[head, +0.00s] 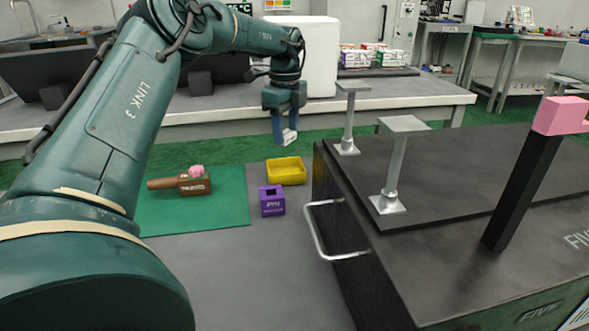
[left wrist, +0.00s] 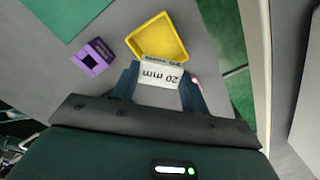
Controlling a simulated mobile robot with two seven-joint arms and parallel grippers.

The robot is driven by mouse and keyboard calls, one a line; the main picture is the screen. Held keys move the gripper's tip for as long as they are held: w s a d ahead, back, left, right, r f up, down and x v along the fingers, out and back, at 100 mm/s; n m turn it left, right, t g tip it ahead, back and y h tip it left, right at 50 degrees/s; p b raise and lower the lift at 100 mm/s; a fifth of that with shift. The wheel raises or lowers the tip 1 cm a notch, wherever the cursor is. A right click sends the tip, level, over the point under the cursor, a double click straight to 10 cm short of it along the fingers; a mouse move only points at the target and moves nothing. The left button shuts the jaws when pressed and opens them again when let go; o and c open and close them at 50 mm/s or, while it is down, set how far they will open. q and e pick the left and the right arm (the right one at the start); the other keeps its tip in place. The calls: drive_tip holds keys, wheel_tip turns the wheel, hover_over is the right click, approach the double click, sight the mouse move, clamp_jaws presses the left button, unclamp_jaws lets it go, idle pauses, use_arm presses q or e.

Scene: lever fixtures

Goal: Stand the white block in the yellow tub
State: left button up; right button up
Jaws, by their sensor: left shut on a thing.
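The white block (left wrist: 161,74), marked "20 mm", is between the fingers of my left gripper (left wrist: 158,88), which is shut on it. My right gripper is not in view.
A purple box (head: 272,201) with an open top stands near the tub. A brown block with a handle and a pink ball (head: 196,172) lies on the green mat (head: 160,214). A dark cabinet (head: 345,225) with a metal handle and lever posts stands to the right.

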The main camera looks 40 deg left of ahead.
use_arm(q)
wheel_tip(320, 180, down, 5)
drive_tip(key=shift+s+f+b, duration=0.1)
drive_tip(key=shift+s+b, duration=0.05)
drive_tip(key=shift+b, duration=0.7)
wheel_tip(320, 180, down, 4)
drive_tip(key=shift+r+b, duration=0.1)
drive_tip(key=shift+b, duration=0.7)
drive_tip(key=shift+f, duration=0.3)
drive_tip(key=shift+r, duration=0.1)
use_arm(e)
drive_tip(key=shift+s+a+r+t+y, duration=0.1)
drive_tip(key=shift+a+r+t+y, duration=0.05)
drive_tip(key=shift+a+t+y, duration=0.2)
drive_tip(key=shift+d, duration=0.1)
